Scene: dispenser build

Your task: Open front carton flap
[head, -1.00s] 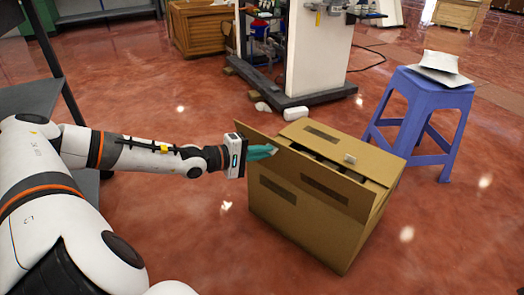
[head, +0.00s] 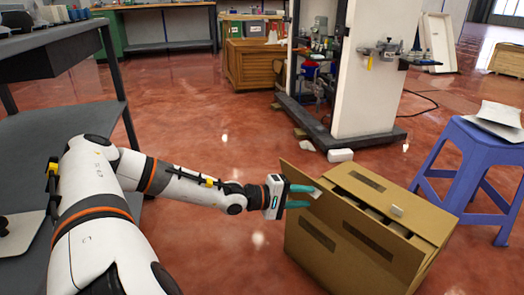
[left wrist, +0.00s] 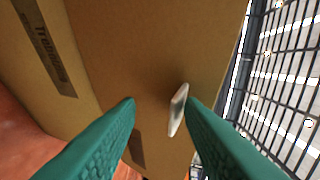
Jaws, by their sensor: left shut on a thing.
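The brown cardboard carton (head: 345,255) stands on the red floor, right of centre in the head view. Its front flap (head: 372,238) is raised along the near top edge, with a dark gap behind it. My left gripper (head: 312,196) is at the flap's left part, its teal fingers shut on a small white tab there. In the left wrist view the white tab (left wrist: 178,110) lies between the teal fingertips (left wrist: 160,108), against the right finger, with the carton's brown face (left wrist: 150,50) beyond. My right gripper is out of view.
A blue stool (head: 475,170) with silvery packets (head: 497,118) stands right of the carton. A white panel stand on a dark base (head: 345,138) and a wooden crate (head: 255,65) are behind. A dark shelf (head: 50,150) is at left.

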